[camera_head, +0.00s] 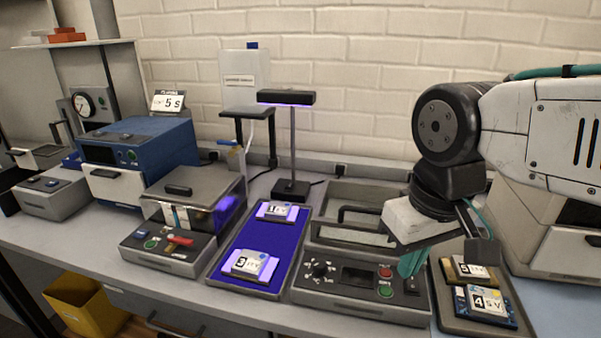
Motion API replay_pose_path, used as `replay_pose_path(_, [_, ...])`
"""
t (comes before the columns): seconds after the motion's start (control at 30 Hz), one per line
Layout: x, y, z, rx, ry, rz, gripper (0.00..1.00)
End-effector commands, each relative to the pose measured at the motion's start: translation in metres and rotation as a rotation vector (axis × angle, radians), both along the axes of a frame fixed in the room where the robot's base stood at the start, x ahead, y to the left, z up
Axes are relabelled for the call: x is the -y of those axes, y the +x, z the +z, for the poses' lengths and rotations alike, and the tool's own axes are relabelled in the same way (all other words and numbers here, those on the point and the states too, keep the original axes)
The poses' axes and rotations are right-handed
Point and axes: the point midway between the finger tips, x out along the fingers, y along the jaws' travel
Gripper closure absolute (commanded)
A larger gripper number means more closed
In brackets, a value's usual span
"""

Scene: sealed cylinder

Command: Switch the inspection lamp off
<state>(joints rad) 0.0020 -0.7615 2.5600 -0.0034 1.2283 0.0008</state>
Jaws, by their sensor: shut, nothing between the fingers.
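The inspection lamp (287,98) stands at the back middle of the bench, with a black bar head on a thin post and a square black base (290,189). It glows violet under its head, so it is lit. I cannot make out a switch on it. My gripper (412,264) is at the right, pointing down, with teal fingers shut and empty. It hangs near the right end of the front control panel, well to the right of the lamp and nearer to me, apart from it.
A blue-lined tray (228,275) in front of the lamp holds modules marked 1 and 3. A lidded machine (360,285) with knob and buttons is right of it. A tray (452,323) at the right holds modules 4 and 5.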

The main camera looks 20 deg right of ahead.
Motion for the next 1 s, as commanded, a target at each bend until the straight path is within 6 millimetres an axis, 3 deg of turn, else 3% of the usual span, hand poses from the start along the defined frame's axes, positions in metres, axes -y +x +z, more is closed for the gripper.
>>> replay_pose_path(0.3, [0.000,0.002,0.001,0.001,-0.002,-0.003,1.00])
replay_pose_path(0.47, [0.006,0.027,0.010,0.013,-0.035,-0.054,1.00])
replay_pose_path(0.57, [0.011,0.064,0.021,0.039,-0.078,-0.125,1.00])
replay_pose_path(0.77, [0.012,0.165,0.039,0.142,-0.164,-0.288,1.00])
replay_pose_path(1.0, [-0.012,0.294,0.037,0.306,-0.203,-0.442,1.00])
